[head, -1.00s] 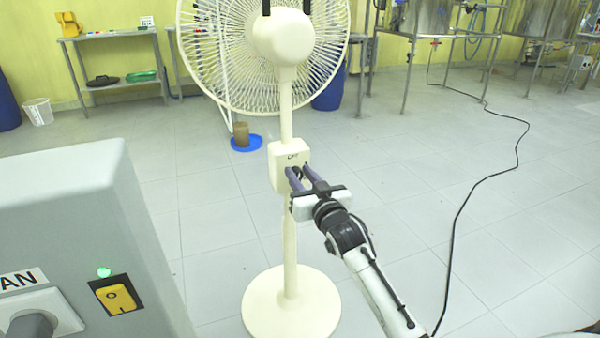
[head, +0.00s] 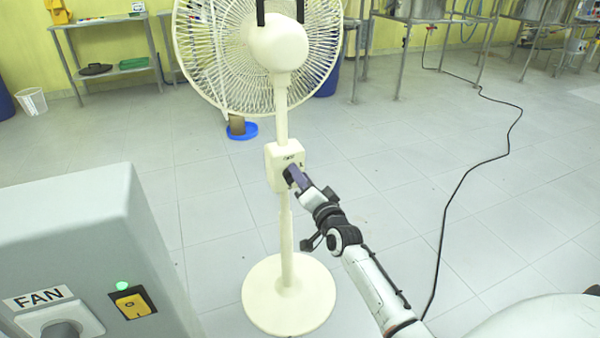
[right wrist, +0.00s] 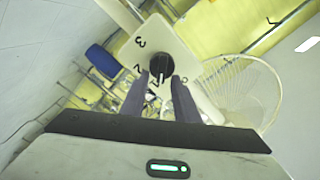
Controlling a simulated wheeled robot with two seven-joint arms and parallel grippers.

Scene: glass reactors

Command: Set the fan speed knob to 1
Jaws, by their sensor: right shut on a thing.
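The fan's cream control box (head: 277,167) sits on the pole of a white standing fan (head: 283,215) in the head view. In the right wrist view the black round knob (right wrist: 161,64) is on the box face, with numerals such as 3 and 2 around it. A white mark on the knob points down between my fingers, towards a partly hidden numeral that I cannot read surely. My right gripper (head: 290,175) is at the box, shut on the knob, with one purple-grey finger on each side of it. My left gripper is out of view.
A grey cabinet at the front left (head: 75,235) carries a FAN label, a plug and a yellow switch (head: 133,303) with a lit green lamp. The fan's round base (head: 290,300) stands on the tiled floor. A black cable (head: 462,190) runs along the floor at right.

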